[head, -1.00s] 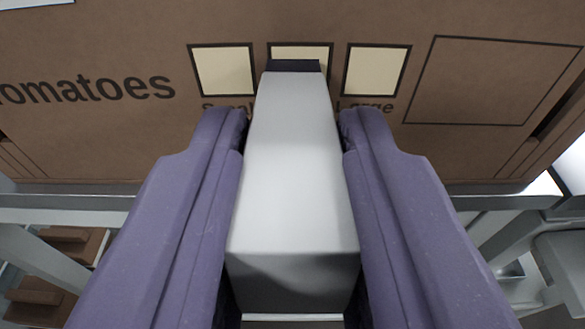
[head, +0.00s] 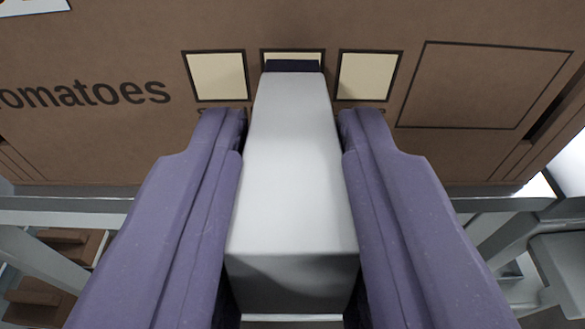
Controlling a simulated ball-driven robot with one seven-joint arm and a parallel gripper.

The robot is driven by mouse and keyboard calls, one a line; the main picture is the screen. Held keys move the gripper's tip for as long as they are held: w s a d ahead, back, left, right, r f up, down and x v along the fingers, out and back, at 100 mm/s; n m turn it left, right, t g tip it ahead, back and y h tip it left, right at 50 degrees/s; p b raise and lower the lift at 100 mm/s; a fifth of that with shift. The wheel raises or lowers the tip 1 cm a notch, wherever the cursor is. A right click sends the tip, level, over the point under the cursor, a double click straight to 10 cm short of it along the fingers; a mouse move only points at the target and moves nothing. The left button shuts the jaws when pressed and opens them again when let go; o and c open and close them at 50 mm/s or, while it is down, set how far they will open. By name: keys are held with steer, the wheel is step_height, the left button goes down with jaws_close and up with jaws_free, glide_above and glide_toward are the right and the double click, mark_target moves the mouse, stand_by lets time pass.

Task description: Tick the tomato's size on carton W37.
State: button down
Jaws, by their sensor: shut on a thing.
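My gripper (head: 292,130), with two purple fingers, is shut on a white block-shaped marker (head: 292,170) with a dark tip (head: 293,65). The tip points at the brown carton (head: 110,140) ahead. The carton's face bears "tomatoes" and a row of three cream boxes. The left box (head: 217,76) and the right box (head: 367,76) show no mark. The middle box (head: 292,55) is mostly hidden behind the tip. I cannot tell whether the tip touches it. The size words below the boxes are almost wholly hidden by the fingers. No tomato or carton number is readable.
An empty outlined rectangle (head: 484,85) is printed right of the boxes. A white label (head: 30,6) is cut off at the top left. A grey rail (head: 70,204) runs below the carton. Brown pieces (head: 45,290) lie lower left.

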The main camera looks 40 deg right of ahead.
steer(key=shift+w+a+f, duration=0.1)
steer(key=shift+a+f, duration=0.05)
steer(key=shift+f, duration=0.05)
steer(key=shift+s+a, duration=0.25)
steer(key=shift+s, duration=0.05)
steer(key=shift+f+v, duration=0.15)
steer(key=shift+v, duration=0.7)
steer(key=shift+f+v, duration=0.2)
steer(key=shift+v, duration=0.65)
steer(key=shift+f+v, duration=0.15)
steer(key=shift+v, duration=0.7)
